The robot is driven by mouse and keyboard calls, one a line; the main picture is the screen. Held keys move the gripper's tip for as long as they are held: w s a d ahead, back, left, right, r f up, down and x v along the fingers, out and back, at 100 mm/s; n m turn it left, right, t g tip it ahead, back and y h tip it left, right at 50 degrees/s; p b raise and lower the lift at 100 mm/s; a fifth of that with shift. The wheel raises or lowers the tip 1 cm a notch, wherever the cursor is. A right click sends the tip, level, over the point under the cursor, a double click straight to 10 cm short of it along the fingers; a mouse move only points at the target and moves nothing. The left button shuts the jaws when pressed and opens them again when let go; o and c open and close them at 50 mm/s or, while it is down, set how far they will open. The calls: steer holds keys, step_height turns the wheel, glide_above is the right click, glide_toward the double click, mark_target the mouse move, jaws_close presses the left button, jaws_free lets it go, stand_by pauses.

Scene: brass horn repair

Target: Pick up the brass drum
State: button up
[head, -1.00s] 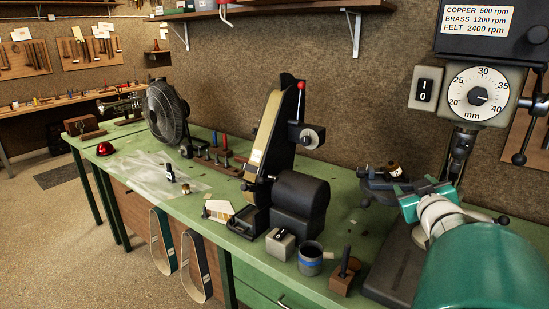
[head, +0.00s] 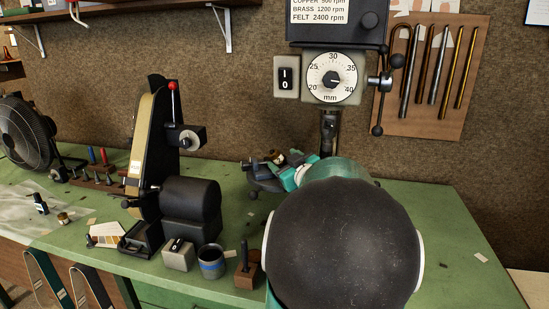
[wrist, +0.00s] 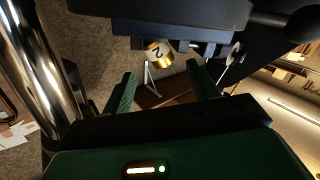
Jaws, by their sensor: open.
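A small brass drum (wrist: 158,53) with a white band and a black "2" shows in the wrist view, a little beyond my fingertips and near the middle between them. In the head view a small brass piece (head: 297,157), which looks like the same drum, sits at the black drill-press table (head: 262,182), partly hidden by my arm. My gripper (wrist: 163,85) is open with its green fingers apart and nothing between them. In the head view my arm hides most of the gripper.
The drill press with its dial (head: 332,77) stands behind my arm. A black belt sander (head: 190,205), a switch box (head: 178,254), a blue-banded cup (head: 211,262) and a wooden block (head: 248,275) stand to the left. The green bench (head: 440,220) is mostly clear at right.

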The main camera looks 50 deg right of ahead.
mark_target(276, 154)
steer(key=x, duration=0.4)
steer(key=shift+w, duration=0.4)
steer(key=shift+c, duration=0.5)
steer(key=c, duration=1.1)
steer(key=shift+r, duration=0.15)
